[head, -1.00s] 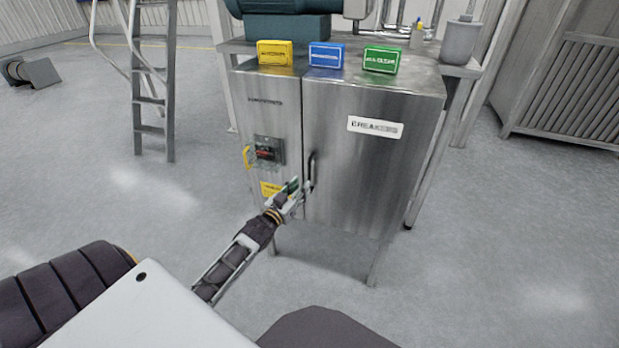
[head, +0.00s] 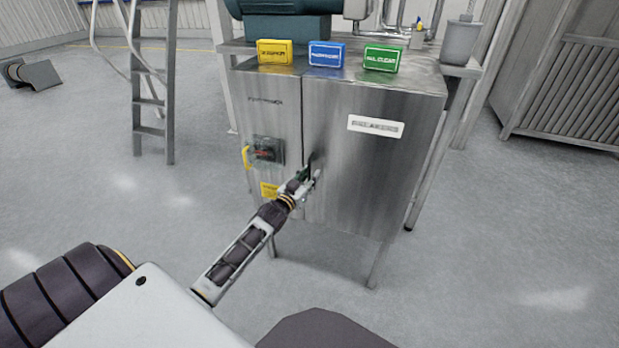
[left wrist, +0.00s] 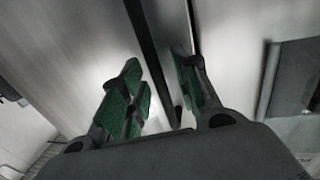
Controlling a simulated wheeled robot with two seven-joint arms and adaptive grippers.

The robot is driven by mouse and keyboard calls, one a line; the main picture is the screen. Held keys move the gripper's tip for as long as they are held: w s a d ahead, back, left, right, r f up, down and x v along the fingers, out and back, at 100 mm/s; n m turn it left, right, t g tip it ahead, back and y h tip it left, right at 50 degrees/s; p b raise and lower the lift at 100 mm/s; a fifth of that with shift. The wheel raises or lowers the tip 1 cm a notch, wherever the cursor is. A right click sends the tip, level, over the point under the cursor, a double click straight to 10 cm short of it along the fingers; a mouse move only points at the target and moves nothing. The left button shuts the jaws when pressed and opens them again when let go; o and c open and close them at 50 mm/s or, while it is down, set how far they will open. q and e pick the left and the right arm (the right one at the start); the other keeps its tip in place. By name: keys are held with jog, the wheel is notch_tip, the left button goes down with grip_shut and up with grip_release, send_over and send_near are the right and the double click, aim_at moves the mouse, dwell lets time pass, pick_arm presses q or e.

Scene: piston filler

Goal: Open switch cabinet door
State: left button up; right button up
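The steel switch cabinet (head: 268,120) stands ahead with its wide right door (head: 365,185) closed and a white label on it. The dark vertical door handle (head: 317,160) is near the door's left edge, mostly covered by my left gripper (head: 309,179). In the left wrist view the dark handle bar (left wrist: 147,45) runs down between the two green-padded fingers of my left gripper (left wrist: 165,95). The fingers are apart, one on each side of the bar. Contact with it cannot be made out. My right gripper is out of view.
Yellow (head: 275,52), blue (head: 326,54) and green (head: 383,58) boxes stand on top. A ladder (head: 152,85) stands at left. Floor right of the cabinet is clear.

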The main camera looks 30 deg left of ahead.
pick_arm(q)
jog(key=shift+w, duration=0.15)
jog(key=shift+c, duration=0.2)
grip_shut()
